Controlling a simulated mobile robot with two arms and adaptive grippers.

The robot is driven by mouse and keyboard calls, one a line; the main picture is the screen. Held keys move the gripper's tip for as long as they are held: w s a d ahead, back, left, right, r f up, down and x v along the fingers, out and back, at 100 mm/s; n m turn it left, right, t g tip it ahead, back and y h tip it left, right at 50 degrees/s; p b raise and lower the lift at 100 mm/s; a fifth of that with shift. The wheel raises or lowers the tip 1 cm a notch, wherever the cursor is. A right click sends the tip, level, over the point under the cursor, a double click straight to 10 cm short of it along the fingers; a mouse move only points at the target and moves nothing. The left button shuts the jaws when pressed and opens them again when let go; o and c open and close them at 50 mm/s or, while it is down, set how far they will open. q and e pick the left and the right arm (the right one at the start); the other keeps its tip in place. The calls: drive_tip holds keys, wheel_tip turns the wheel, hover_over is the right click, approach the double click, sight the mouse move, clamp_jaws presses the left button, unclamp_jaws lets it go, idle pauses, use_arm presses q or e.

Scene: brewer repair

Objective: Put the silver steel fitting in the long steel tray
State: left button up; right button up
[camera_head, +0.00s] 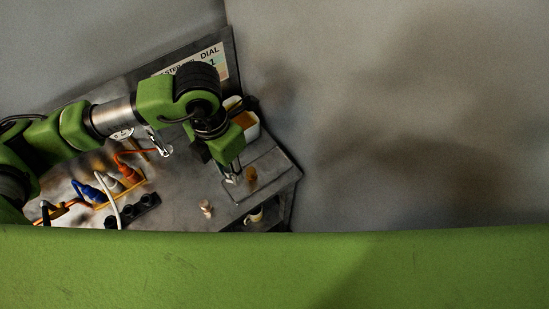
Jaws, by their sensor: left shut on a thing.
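My left arm comes in from the left, and its gripper (232,176) points down over the right end of the bench. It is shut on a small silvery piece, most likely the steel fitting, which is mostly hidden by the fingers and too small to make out. The long steel tray (268,184) appears as a flat grey rectangle at the bench's right end, under and beside the fingertips. A small amber-brown piece (250,174) is at the tray, just right of the fingers. I cannot tell whether the held piece touches the tray. My right gripper is not in view.
A white bin with orange contents (249,125) stands behind the gripper. Blue, white and orange cables with connectors (90,190) and a black block (141,207) lie to the left. A small pale piece (206,208) stands near the front. A labelled panel (213,62) rises behind.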

use_arm(q)
drive_tip(key=n, duration=0.1)
drive_tip(key=d+n, duration=0.1)
drive_tip(key=n+p, duration=0.1)
drive_tip(key=n, duration=0.1)
drive_tip(key=shift+s+d+r, duration=0.1)
drive_tip(key=shift+s+d, duration=0.2)
drive_tip(key=shift+s, duration=0.1)
drive_tip(key=s+d+n+p, duration=0.1)
drive_tip(key=d+n+p, duration=0.1)
drive_tip(key=n, duration=0.4)
drive_tip(key=n+b, duration=0.8)
hover_over(275, 163)
drive_tip(key=s, duration=0.1)
drive_tip(key=shift+t, duration=0.4)
drive_tip(key=f, duration=0.9)
drive_tip(key=shift+s+a, duration=0.2)
drive_tip(key=shift+a, duration=0.1)
drive_tip(key=shift+w+d+f, duration=0.1)
drive_tip(key=shift+w+f, duration=0.1)
drive_tip(key=shift+w, duration=0.1)
drive_tip(key=f+b, duration=0.3)
drive_tip(key=shift+w+d+f, duration=0.1)
drive_tip(key=shift+w+f, duration=0.2)
drive_tip(key=shift+w, duration=0.05)
drive_tip(key=shift+f+b, duration=0.25)
drive_tip(key=shift+b, duration=0.05)
drive_tip(key=shift+r, duration=0.1)
